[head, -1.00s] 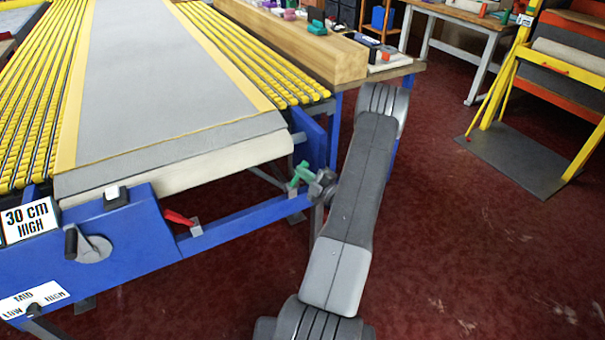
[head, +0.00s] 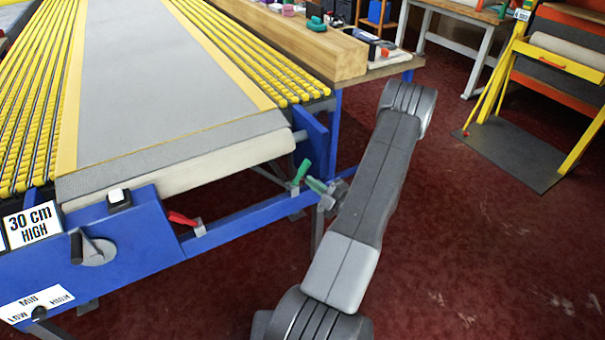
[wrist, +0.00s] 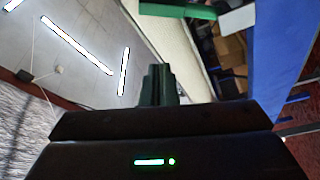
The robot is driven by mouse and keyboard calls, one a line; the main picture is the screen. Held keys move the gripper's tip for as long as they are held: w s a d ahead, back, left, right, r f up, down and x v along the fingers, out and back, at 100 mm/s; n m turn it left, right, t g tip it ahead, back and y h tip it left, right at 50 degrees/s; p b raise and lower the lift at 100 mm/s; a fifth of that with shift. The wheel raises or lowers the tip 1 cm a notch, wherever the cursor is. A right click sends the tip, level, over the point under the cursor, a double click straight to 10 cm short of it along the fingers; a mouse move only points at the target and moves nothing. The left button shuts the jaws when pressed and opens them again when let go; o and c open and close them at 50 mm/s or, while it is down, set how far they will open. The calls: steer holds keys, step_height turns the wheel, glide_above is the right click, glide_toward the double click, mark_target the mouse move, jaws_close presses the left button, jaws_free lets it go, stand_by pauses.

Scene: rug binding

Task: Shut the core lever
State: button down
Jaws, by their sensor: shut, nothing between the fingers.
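A green lever (head: 300,174) stands tilted on a grey bracket at the right end of the blue lower rail. A green bar, which looks like the same lever, crosses the top of the wrist view (wrist: 178,11). My gripper (head: 314,184) is just right of the green lever, its dark green fingers pointing toward it. In the wrist view the fingers (wrist: 158,72) are together and empty, with a small gap below the green bar. A red lever (head: 183,219) lies low on a grey bracket farther left on the rail. No label shows which lever is the core lever.
The blue frame (head: 140,235) carries a grey rug (head: 160,85) and a pale roll (head: 185,172) above the rail. A blue upright plate (head: 312,140) stands close behind the green lever. The red floor (head: 470,260) at right is clear.

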steer(key=shift+v, duration=1.4)
steer(key=shift+a, duration=0.1)
